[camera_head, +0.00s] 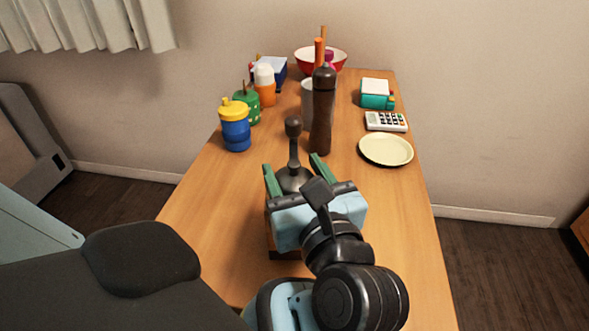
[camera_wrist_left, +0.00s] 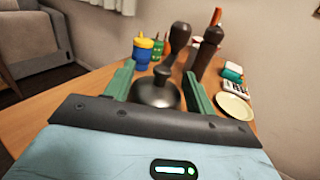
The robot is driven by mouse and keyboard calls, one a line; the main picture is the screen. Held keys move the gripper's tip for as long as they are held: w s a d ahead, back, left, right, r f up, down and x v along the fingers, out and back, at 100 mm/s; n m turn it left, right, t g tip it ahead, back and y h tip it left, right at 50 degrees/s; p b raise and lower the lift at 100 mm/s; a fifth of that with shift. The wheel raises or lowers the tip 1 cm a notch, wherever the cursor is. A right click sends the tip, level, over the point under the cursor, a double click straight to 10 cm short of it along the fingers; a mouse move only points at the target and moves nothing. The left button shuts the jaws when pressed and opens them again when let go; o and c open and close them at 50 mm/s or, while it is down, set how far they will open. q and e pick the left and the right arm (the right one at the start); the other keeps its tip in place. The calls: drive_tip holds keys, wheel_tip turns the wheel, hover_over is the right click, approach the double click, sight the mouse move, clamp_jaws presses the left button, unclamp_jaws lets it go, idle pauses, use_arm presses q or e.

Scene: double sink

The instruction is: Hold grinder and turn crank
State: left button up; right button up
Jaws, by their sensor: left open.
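The grinder has a dark metal dome (camera_head: 293,182) and a crank ending in a dark knob (camera_head: 292,126) that stands up above it. It is near the middle of the table, with its lower body mostly hidden behind my gripper. My left gripper (camera_head: 296,170) is open, with one green finger on either side of the dome. In the left wrist view the dome (camera_wrist_left: 155,95) lies between the two fingers, and the knob (camera_wrist_left: 180,36) rises behind. I cannot tell whether the fingers touch it. My right gripper is not in view.
A tall brown pepper mill (camera_head: 322,115) stands just behind the grinder. A blue cup with a yellow lid (camera_head: 235,130) is left, and a cream plate (camera_head: 386,149) and calculator (camera_head: 386,121) are right. A red bowl (camera_head: 335,62) is at the back. The table's (camera_head: 405,230) right front is clear.

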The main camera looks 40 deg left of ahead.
use_arm(q)
drive_tip(key=v, duration=0.7)
drive_tip(key=shift+d, duration=0.1)
